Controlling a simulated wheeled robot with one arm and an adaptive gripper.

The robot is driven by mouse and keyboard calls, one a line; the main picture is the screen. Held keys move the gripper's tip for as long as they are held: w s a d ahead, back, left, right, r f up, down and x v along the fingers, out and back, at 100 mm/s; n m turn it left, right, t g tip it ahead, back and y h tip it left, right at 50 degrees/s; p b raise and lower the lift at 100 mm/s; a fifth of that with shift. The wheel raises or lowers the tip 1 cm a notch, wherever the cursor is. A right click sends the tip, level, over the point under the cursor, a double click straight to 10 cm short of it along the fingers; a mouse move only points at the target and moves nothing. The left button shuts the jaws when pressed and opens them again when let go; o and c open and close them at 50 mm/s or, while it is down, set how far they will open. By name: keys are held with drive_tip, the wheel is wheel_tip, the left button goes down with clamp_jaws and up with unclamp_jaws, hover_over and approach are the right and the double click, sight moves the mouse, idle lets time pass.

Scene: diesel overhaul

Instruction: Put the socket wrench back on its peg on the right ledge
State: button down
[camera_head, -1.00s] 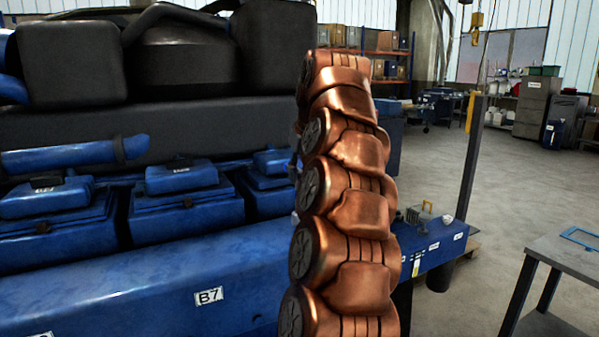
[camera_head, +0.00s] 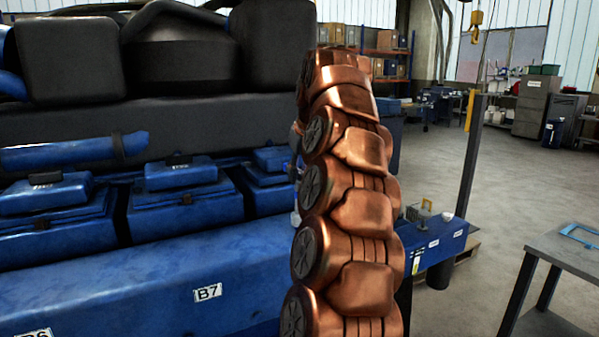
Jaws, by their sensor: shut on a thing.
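My copper-coloured arm (camera_head: 350,200) stands upright in the middle of the view. My gripper does not show; it is out of view or hidden by the arm. I cannot see the socket wrench. A blue ledge (camera_head: 447,243) with small white labels shows just right of my arm, partly covered by it. Small items stand on it: a yellow piece (camera_head: 426,204), a grey part (camera_head: 418,215) and a small white cup-like thing (camera_head: 447,217). I cannot make out a peg for the wrench.
A dark post (camera_head: 472,160) rises behind the ledge. A grey table (camera_head: 570,250) with a blue frame-like thing (camera_head: 582,237) stands at right. Open floor (camera_head: 520,190) lies between.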

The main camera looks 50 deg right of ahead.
drive_tip(key=shift+f+b, duration=0.45)
drive_tip(key=shift+f, duration=0.3)
drive_tip(key=shift+c, duration=2)
unclamp_jaws()
drive_tip(key=shift+r, duration=0.15)
drive_tip(key=shift+r+p, duration=3.75)
drive_tip(key=shift+r, duration=0.65)
